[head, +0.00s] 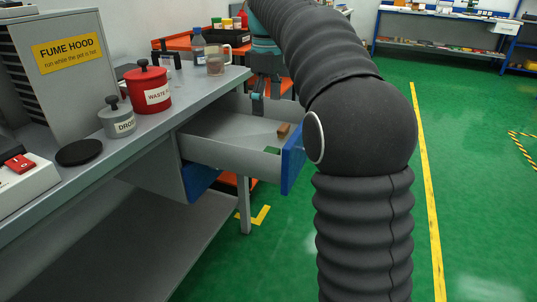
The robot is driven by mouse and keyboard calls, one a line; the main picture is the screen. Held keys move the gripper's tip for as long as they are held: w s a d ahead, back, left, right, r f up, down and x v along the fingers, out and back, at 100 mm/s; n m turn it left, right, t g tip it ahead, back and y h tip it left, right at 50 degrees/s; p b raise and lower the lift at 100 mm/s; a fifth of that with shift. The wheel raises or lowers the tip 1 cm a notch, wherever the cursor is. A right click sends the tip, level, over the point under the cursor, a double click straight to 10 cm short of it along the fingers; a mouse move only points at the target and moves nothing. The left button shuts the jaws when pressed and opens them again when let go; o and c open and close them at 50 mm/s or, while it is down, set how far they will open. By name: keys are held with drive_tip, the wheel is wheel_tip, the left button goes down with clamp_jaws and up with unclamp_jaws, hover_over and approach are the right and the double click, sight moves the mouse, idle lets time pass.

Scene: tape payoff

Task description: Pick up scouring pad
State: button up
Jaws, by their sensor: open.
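An open drawer (225,155) with a blue front juts from the workbench. Inside, near its front, lies a small flat green piece (272,150) that looks like the scouring pad, partly cut off by the drawer's side wall. A small brown block (283,130) lies beyond it, against the blue front. My gripper (266,103) points down over the far part of the drawer, open and apparently empty. It is apart from the green piece, beyond it and a little to the left. My arm hides part of the view to the right.
On the workbench (105,165) stand a red waste pot (148,92), a grey pot (117,120), a black disc (79,152), a glass mug (215,60) and a bottle (198,46). The drawer's walls and blue front (293,160) surround the green piece. Green floor lies open at right.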

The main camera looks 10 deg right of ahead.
drive_tip(key=b, duration=0.2)
hover_over(270, 149)
drive_tip(key=s+a, duration=0.1)
drive_tip(key=s, duration=0.1)
wheel_tip(270, 149, down, 9)
drive_tip(key=shift+a+r, duration=0.1)
drive_tip(key=shift+r, duration=0.1)
drive_tip(key=f, duration=0.4)
drive_tip(key=shift+w+d+b, duration=0.25)
drive_tip(key=shift+d+b, duration=0.05)
drive_tip(key=shift+d, duration=0.1)
drive_tip(key=shift+f, duration=0.6)
drive_tip(key=c, duration=1)
wheel_tip(270, 149, up, 10)
drive_tip(key=p, duration=0.1)
drive_tip(key=shift+p, duration=0.4)
